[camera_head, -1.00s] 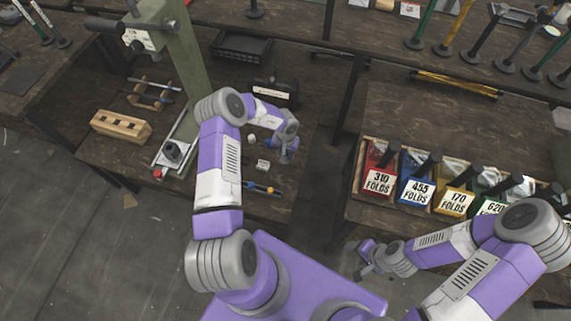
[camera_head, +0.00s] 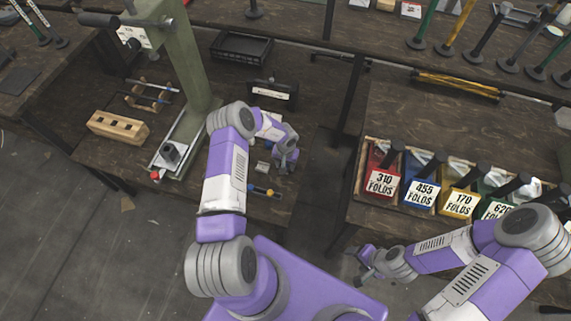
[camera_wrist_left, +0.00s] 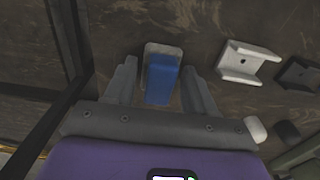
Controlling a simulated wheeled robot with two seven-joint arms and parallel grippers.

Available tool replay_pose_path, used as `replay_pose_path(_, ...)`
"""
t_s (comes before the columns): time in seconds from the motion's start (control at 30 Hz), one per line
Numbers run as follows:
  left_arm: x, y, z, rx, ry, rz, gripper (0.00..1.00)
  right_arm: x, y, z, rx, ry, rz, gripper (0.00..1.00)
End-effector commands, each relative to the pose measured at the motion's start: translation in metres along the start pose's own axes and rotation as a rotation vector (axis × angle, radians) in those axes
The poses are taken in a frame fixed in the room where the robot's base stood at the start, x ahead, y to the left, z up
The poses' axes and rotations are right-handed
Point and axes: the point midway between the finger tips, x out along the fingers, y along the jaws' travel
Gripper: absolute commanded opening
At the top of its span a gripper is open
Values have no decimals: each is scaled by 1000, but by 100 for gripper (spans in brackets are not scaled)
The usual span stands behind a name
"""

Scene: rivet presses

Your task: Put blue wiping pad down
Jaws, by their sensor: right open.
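The blue wiping pad (camera_wrist_left: 162,82) shows in the left wrist view, between the fingers of my left gripper (camera_wrist_left: 160,82). A pale grey piece (camera_wrist_left: 163,48) shows at its far end; whether they touch, I cannot tell. The left fingers stand apart, with narrow gaps seen beside the pad. In the head view my left gripper (camera_head: 286,160) is low over the middle bench, and I cannot make out the pad there. My right gripper (camera_head: 362,264) is open and empty, in front of the right bench.
A white bracket (camera_wrist_left: 240,62) and a dark block (camera_wrist_left: 299,74) lie right of the pad. A green press (camera_head: 185,60), a wooden block (camera_head: 118,127) and a black crate (camera_head: 241,47) stand on the middle bench. Coloured bins (camera_head: 418,192) line the right bench.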

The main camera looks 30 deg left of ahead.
Motion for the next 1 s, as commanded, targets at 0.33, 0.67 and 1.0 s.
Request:
replay_pose_path(0.33, -1, 0, 0, 0, 1, 0, 67, -1, 0, 0, 0, 0, 0, 67)
replay_pose_path(0.67, -49, 0, -1, -1, 3, 1, 67, -19, -7, 1, 0, 0, 0, 67)
replay_pose_path(1.0, -113, 0, -1, 0, 2, 1, 67, -39, -15, 2, 0, 0, 0, 67)
